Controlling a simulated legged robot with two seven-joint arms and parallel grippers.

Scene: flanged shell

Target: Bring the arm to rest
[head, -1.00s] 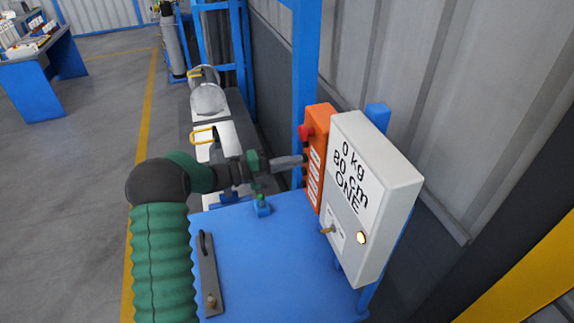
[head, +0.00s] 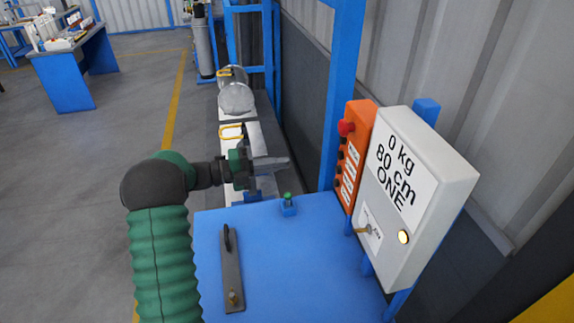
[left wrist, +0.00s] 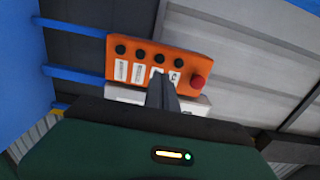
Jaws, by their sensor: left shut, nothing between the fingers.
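My left gripper (head: 288,163) is shut and empty in the head view. It is held above the far edge of the blue table (head: 280,255), left of the orange button box (head: 353,155), with a clear gap between them. In the left wrist view the closed fingers (left wrist: 162,92) point toward the orange box (left wrist: 150,62), which shows several dark buttons and a red knob. My left arm with its green sleeve comes up from the bottom left. My right gripper is not in view.
A white box (head: 425,185) marked "0 kg 80 cm ONE", with a lit button, stands beside the orange box. A small green-topped button (head: 288,205) and a dark handled bar (head: 231,270) are on the table. A metal cylinder (head: 236,95) lies beyond.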

